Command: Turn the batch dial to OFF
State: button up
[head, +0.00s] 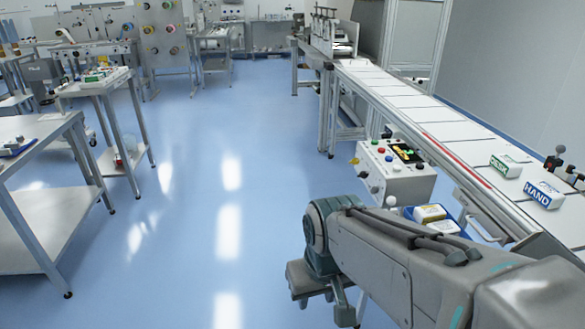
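A pale control box (400,182) stands beside the near side of the conveyor, right of the picture's middle. Its sloped top carries several coloured buttons and a dark panel with yellow marks. Small knobs, one of them yellow, stick out from its left side. The labels are too small to read, so I cannot tell which control is the batch dial or where it points. My arm (400,245) reaches in from the lower right, in front of and below the box. Its far end is bent down near the bottom edge, apart from the box; my gripper's fingers cannot be made out clearly.
A conveyor (420,115) runs along the right with labelled packs (543,194) on it. A blue bin (437,222) with packs sits between my arm and the conveyor. Tables (45,135) stand at left. The blue floor (220,180) between is clear.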

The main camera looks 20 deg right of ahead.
aim_at(374, 189)
jog(key=u, duration=0.1)
jog(key=i, duration=1.15)
jog(key=z, duration=0.45)
